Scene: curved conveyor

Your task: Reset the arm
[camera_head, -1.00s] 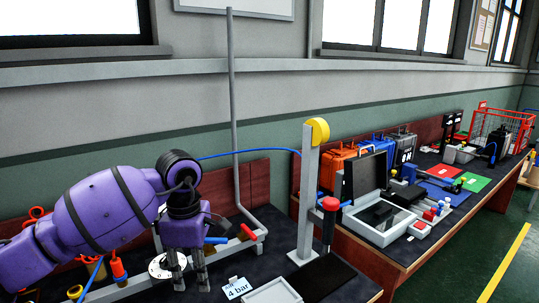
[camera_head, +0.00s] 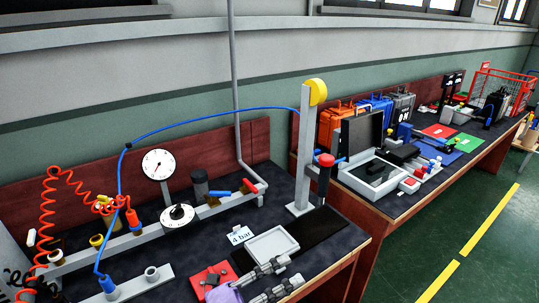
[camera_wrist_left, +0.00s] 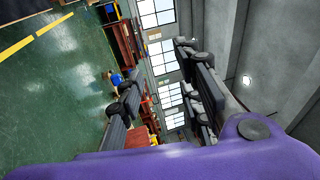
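My left gripper (camera_head: 290,270) is at the bottom middle of the head view, near the front edge of the near bench. Its two grey fingers are apart with nothing between them. The purple arm behind it is mostly out of the picture. In the left wrist view the fingers (camera_wrist_left: 152,70) also stand apart, with the room showing through the gap. My right gripper is in neither view.
Green floor (camera_head: 455,230) is clear.

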